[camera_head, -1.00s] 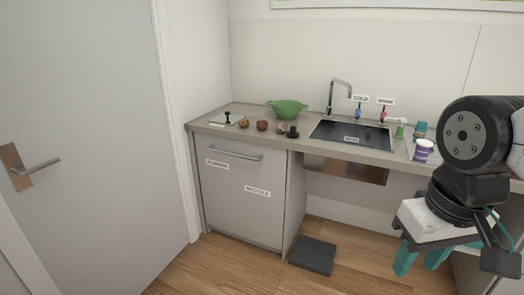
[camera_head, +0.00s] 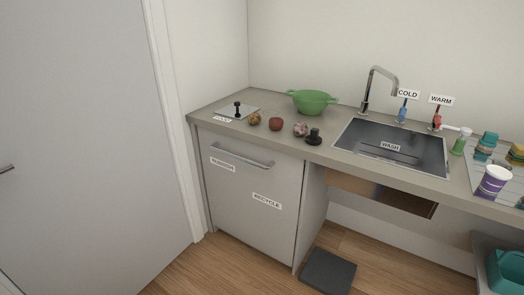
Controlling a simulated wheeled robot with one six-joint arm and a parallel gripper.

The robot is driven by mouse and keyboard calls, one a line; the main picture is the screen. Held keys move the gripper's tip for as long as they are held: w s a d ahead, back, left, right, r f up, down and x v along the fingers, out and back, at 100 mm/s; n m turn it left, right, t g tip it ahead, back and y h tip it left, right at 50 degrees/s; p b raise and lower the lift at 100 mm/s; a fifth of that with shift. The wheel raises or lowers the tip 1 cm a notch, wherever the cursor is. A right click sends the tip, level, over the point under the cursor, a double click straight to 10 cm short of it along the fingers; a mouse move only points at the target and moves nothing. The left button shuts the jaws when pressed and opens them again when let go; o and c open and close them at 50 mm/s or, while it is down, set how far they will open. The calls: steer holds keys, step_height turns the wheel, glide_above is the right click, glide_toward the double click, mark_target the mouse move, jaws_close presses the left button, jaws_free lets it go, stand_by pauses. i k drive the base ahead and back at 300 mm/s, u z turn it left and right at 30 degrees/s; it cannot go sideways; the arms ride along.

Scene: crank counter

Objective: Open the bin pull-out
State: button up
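The bin pull-out (camera_head: 250,195) is a pale grey front under the left end of the counter. It is closed, flush with the cabinet. A horizontal bar handle (camera_head: 242,156) runs near its top edge. Two white labels are on it: "RECYCLE" (camera_head: 267,201) and a smaller one at upper left (camera_head: 223,165), too small to read surely. My gripper is not in view now.
The counter (camera_head: 330,155) bears a green colander (camera_head: 312,102), several food items, a black knob-like object (camera_head: 314,137) and a sink (camera_head: 392,148). A dark mat (camera_head: 328,272) lies on the floor right of the bin. A door (camera_head: 70,140) stands at left. Floor before the bin looks clear.

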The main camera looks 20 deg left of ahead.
mark_target(254, 191)
steer(key=u, duration=0.05)
steer(key=i, duration=0.65)
steer(key=u, duration=0.85)
steer(key=i, duration=0.65)
steer(key=u, duration=0.6)
